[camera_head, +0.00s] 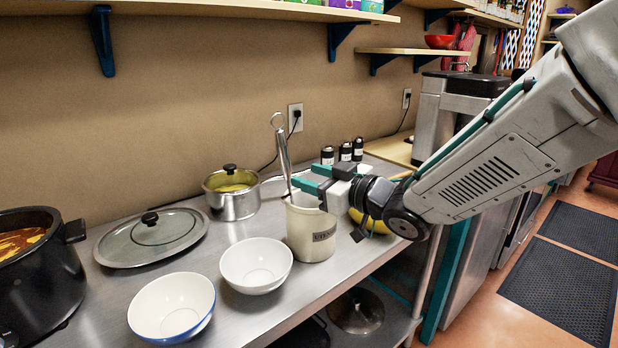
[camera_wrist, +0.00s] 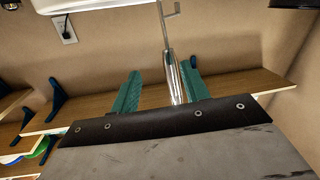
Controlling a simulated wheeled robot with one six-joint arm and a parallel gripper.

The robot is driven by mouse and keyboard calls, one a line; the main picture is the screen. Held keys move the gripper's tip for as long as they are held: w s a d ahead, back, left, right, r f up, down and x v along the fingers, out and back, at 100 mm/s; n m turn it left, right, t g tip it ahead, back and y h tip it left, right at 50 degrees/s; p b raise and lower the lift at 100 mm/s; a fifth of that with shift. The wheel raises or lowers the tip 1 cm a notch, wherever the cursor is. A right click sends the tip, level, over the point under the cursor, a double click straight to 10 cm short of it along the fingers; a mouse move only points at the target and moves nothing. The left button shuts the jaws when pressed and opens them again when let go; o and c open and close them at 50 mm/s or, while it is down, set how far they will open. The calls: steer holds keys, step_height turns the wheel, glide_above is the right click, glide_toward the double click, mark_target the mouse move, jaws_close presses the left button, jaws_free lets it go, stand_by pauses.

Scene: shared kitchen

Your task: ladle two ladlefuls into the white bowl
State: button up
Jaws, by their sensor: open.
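A metal ladle (camera_head: 283,150) stands in the cream utensil crock (camera_head: 312,232), its lower end hidden inside. My gripper (camera_head: 300,178) is open just above the crock, with its teal fingers at the ladle's handle. In the wrist view the handle (camera_wrist: 174,75) shows between the fingers (camera_wrist: 158,92), closer to the right one; I cannot tell whether it touches. The plain white bowl (camera_head: 256,266) sits left of the crock. A second bowl (camera_head: 172,306), white inside and blue outside, sits nearer the front. The black pot (camera_head: 35,285) at the far left holds orange-red soup (camera_head: 18,242).
A glass lid (camera_head: 152,238) lies on the steel counter (camera_head: 225,315) beside the black pot. A small steel pot (camera_head: 231,195) with its lid stands at the back. Several dark jars (camera_head: 345,152) stand near the wall. A yellow object (camera_head: 372,222) is partly hidden behind my wrist. Shelves (camera_head: 250,10) overhang the counter.

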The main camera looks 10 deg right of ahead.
mark_target(281, 142)
steer(key=shift+a+n+g+y, duration=0.3)
steer(key=shift+a+y, duration=0.4)
steer(key=shift+a, duration=0.1)
steer(key=x, duration=0.7)
steer(key=shift+a+r, duration=0.1)
jaws_close()
steer(key=c, duration=0.8)
jaws_free()
jaws_close()
steer(key=shift+w+r, duration=0.1)
steer(key=shift+r, duration=0.05)
